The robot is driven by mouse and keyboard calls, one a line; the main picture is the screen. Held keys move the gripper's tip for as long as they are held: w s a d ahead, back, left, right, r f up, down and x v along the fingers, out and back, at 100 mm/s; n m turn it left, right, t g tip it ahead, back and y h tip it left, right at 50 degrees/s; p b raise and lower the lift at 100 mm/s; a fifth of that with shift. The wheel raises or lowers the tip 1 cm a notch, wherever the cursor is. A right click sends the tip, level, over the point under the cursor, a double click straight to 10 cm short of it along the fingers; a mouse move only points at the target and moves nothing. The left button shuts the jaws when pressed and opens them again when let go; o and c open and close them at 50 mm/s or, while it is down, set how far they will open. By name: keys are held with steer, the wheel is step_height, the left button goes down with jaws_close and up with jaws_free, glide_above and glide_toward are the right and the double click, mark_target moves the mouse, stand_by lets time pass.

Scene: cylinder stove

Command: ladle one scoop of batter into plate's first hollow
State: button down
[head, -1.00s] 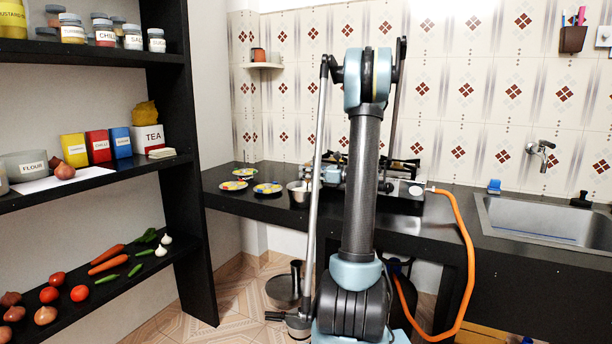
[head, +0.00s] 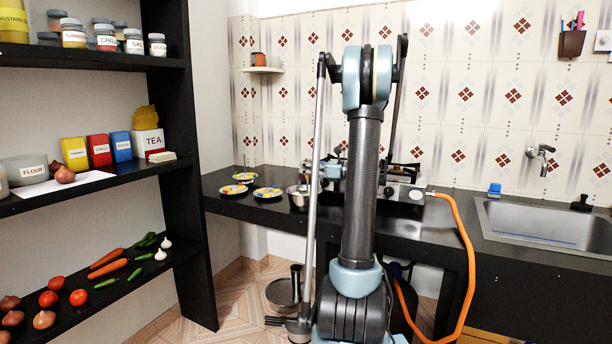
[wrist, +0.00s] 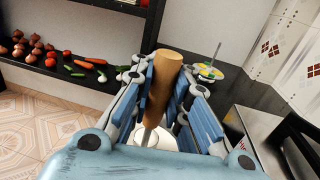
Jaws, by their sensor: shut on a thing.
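My gripper (wrist: 168,100) is shut on the wooden handle of the ladle (wrist: 171,70), which stands up tilted between the blue finger pads in the wrist view. A pale round shape (wrist: 156,137) shows below the handle; I cannot tell whether it is the ladle's bowl or a vessel. The stove (head: 405,192) is behind and to the right of my arm. I cannot make out a plate with hollows or any batter.
One also shows in the wrist view (wrist: 208,72). A grey metal edge (wrist: 245,130) lies close right of my gripper. An orange hose (head: 466,240) hangs in front.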

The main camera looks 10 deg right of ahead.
steer(key=shift+r, duration=2.55)
steer(key=shift+s, duration=0.15)
